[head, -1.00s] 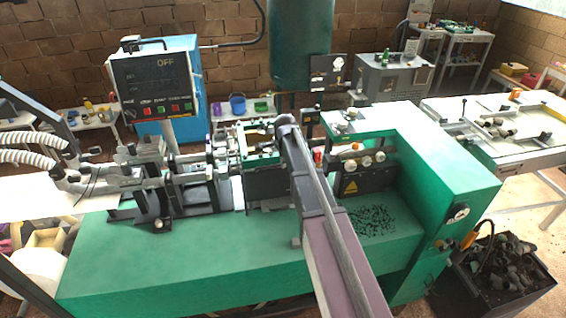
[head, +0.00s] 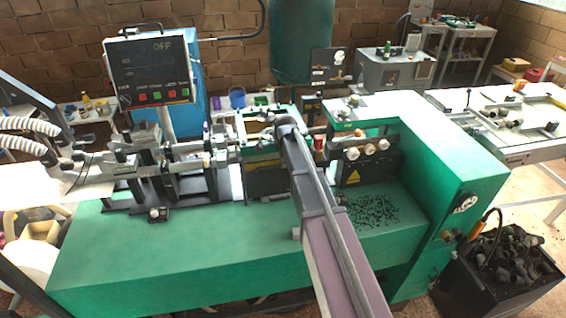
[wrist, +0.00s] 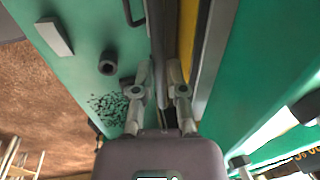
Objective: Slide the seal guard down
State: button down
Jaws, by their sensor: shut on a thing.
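My gripper (wrist: 160,80) shows in the wrist view, its two pale fingers close on either side of a narrow dark grey part (wrist: 157,45). That part is probably the seal guard's edge or grip, but its full shape is hidden. In the head view my arm reaches over the green machine (head: 170,265), and its upper link hides the gripper and the held part. A dark panel with a yellow warning triangle (head: 353,172) stands just right of the arm. I cannot tell whether it belongs to the guard.
A control screen reading OFF (head: 150,72) stands behind at left. Metal clamps and rods (head: 165,165) fill the machine's left side. Dark scraps (head: 372,210) lie on the green surface at right. A black bin of dark pieces (head: 503,270) stands at front right.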

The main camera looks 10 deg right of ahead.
jog(key=c, duration=0.7)
grip_release()
jog(key=shift+r, duration=0.2)
notch_tip(320, 180, up, 6)
jog(key=p, duration=0.6)
jog(key=shift+r+p, duration=0.15)
jog(key=shift+p, duration=0.2)
notch_tip(320, 180, up, 14)
jog(key=s+f+p, duration=0.1)
jog(key=s+p, duration=0.2)
jog(key=p, duration=1)
jog(key=shift+s+a+f+n+g+b, duration=0.35)
jog(key=shift+s+f+n+b, duration=2.65)
jog(key=shift+s+f+b, duration=1.6)
jog(key=shift+s+a+f+n+g+b, duration=0.4)
jog(key=shift+s+f+n+b, duration=2.6)
jog(key=shift+s+f+b, duration=1.5)
jog(key=shift+s+a+f+n+g+b, duration=0.35)
jog(key=shift+s+f+n+b, duration=3.05)
jog(key=shift+f+b, duration=1.95)
jog(key=shift+s+m, duration=0.4)
